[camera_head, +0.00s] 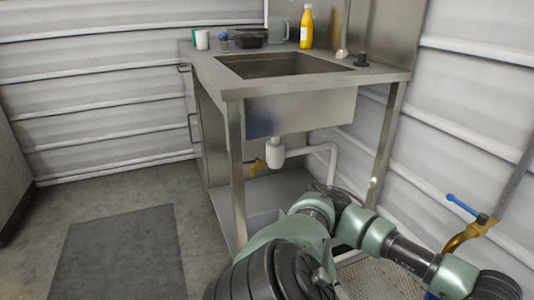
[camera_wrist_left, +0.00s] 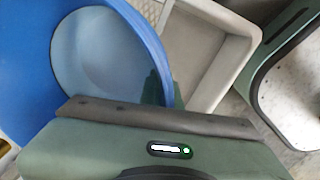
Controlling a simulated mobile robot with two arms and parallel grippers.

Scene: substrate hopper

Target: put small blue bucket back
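The small blue bucket (camera_wrist_left: 35,75) fills the upper left of the left wrist view, seen from above its open mouth with a pale blue inside. My left gripper (camera_wrist_left: 164,88) is at the bucket's rim, with one dark green finger inside the wall and the other just outside; the wall sits between them. The bucket's lower part is hidden.
A metal sink stand (camera_head: 232,94) stands ahead, with a yellow bottle (camera_head: 306,27) and a grey jug (camera_head: 279,30) on top. A brass tap with a blue handle (camera_head: 461,205) is at the right. A pale tray (camera_wrist_left: 205,50) lies beside the bucket.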

